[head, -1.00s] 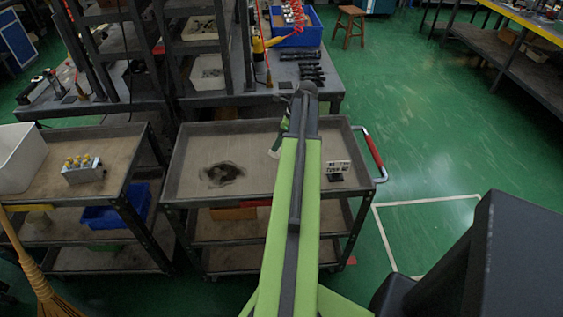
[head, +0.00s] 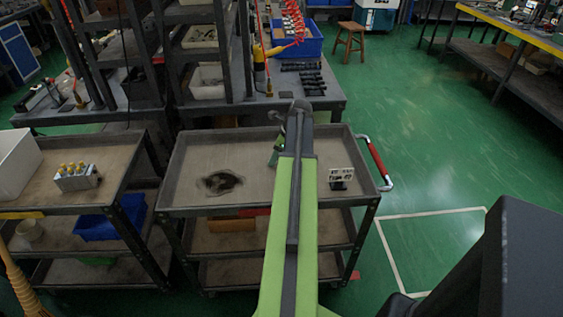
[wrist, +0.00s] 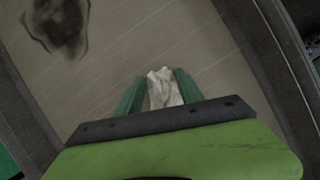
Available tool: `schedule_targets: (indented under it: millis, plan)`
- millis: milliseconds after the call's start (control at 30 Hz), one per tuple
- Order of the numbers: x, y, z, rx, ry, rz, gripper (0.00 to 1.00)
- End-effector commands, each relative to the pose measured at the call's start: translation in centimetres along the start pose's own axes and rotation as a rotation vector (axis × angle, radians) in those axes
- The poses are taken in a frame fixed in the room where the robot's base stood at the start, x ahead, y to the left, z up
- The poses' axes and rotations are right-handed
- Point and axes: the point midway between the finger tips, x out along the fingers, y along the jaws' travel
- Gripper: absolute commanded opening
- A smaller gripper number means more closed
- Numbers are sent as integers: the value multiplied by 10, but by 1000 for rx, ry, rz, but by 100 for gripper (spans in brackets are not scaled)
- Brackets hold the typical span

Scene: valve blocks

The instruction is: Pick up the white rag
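The white rag (wrist: 164,89) shows in the wrist view as a crumpled white piece between the two green fingers of my gripper (wrist: 161,76). The fingers are against it on both sides, so my gripper looks shut on it. In the head view my arm hides most of my gripper (head: 275,156), which is over the middle cart's top tray (head: 215,151); the rag is hardly visible there. Whether the rag is clear of the tray surface I cannot tell.
A dark stain (head: 221,182) marks the tray left of my arm. A small sign (head: 341,175) stands on the tray to the right. The cart has a red handle (head: 376,158). A left cart holds a valve block (head: 76,177) and a white bin (head: 14,158). Green floor lies open at right.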

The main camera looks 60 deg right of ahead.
Motion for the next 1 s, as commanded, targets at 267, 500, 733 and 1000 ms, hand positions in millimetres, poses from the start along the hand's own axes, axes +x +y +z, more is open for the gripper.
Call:
schedule_targets:
  millis: [267,500,733,1000]
  plan:
    - [0,0,0,0,0,0,7]
    - [-1,0,0,1,0,0,4]
    - [-18,0,7,1,0,0,4]
    - [-63,14,6,4,0,-1,4]
